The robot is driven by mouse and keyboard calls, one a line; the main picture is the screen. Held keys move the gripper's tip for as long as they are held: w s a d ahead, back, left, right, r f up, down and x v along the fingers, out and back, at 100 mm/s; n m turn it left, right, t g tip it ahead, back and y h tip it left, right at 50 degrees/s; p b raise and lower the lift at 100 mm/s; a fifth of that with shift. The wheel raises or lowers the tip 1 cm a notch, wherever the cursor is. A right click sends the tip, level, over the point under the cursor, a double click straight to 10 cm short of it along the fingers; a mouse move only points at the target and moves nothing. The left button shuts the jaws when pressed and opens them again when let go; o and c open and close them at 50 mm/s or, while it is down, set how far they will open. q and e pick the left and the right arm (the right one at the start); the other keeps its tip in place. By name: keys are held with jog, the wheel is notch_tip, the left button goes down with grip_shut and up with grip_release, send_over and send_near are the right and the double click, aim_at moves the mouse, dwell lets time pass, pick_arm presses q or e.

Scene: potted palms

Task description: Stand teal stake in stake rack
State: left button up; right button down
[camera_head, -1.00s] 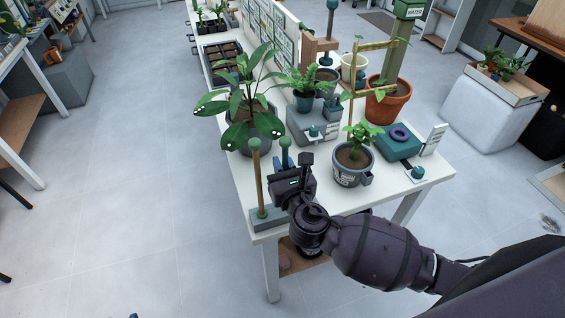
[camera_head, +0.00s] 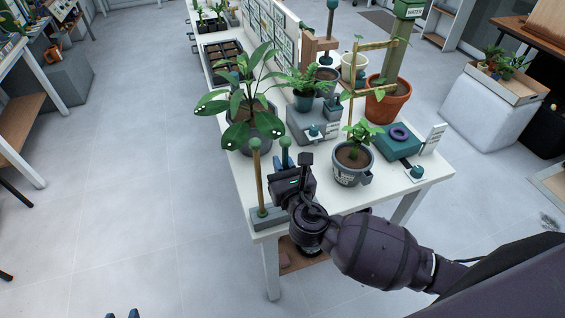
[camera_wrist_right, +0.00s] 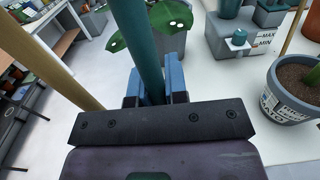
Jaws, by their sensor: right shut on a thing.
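The teal stake (camera_wrist_right: 143,45) is a dark teal rod standing near upright between the blue fingers of my right gripper (camera_wrist_right: 153,88), which is shut on it. In the head view the top of the teal stake (camera_head: 285,143) shows above my right gripper (camera_head: 287,165). The stake rack (camera_head: 267,221) is a grey block at the near left table corner, with a tan stake (camera_head: 258,182) upright in it. My gripper is beside that stake, over the rack's right part. The teal stake's lower end is hidden. My left gripper (camera_head: 122,314) shows only two separated blue tips at the bottom edge.
A large-leaved potted plant (camera_head: 245,105) stands close behind the rack. A small grey pot (camera_head: 352,165) stands to the right of my right gripper. A teal block with a purple ring (camera_head: 400,134) and a terracotta pot (camera_head: 388,104) are farther right on the white table (camera_head: 410,195).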

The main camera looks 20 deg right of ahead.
jog(key=shift+f, duration=0.2)
jog(key=shift+f+b, duration=1.35)
jog(key=shift+f, duration=0.7)
jog(key=c, duration=1.2)
grip_release()
jog(key=o, duration=0.6)
